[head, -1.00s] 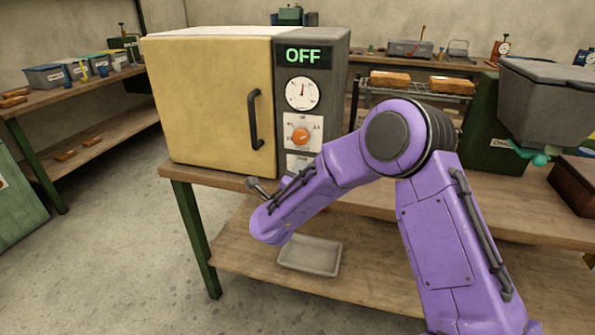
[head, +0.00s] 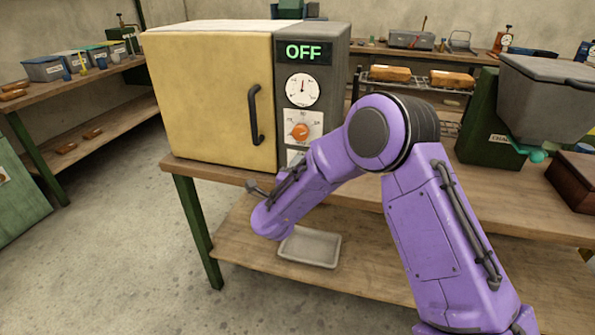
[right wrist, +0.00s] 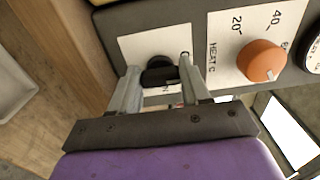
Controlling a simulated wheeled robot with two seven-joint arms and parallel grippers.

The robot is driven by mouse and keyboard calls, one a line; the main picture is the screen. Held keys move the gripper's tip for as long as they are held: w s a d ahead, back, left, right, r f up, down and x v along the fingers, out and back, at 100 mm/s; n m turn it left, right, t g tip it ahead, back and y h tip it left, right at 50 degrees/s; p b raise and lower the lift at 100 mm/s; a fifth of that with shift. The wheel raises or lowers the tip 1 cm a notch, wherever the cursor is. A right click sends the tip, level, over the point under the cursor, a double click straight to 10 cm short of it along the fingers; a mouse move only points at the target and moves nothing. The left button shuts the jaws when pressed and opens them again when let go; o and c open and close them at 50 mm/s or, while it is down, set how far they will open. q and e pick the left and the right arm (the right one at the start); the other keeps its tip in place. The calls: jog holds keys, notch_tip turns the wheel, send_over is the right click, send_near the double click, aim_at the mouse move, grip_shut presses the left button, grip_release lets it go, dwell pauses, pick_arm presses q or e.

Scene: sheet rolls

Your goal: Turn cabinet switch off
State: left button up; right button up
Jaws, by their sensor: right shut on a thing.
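The cabinet (head: 213,105) has a cream-yellow door, a dark handle and a grey control panel. Its display (head: 304,52) reads OFF in green. The black cabinet switch (right wrist: 157,78) sits on a white plate (right wrist: 135,47) low on the panel. In the right wrist view, my right gripper (right wrist: 159,68) is shut on the switch, one finger on either side. In the head view, my purple right arm hides the gripper and the switch. My left gripper is in neither view.
An orange heat knob (right wrist: 262,61) is beside the switch plate, below a round gauge (head: 303,90). The workbench (head: 360,188) carries the cabinet. A grey tray (head: 310,247) lies on the lower shelf. A rack with bread-like loaves (head: 390,74) stands to the right.

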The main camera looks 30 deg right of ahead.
jog(key=o, duration=1.1)
jog(key=shift+c, duration=0.2)
jog(key=shift+a, duration=0.1)
jog(key=b+v, duration=0.1)
jog(key=v, duration=0.9)
jog(key=shift+s+a, duration=0.15)
jog(key=shift+s, duration=0.1)
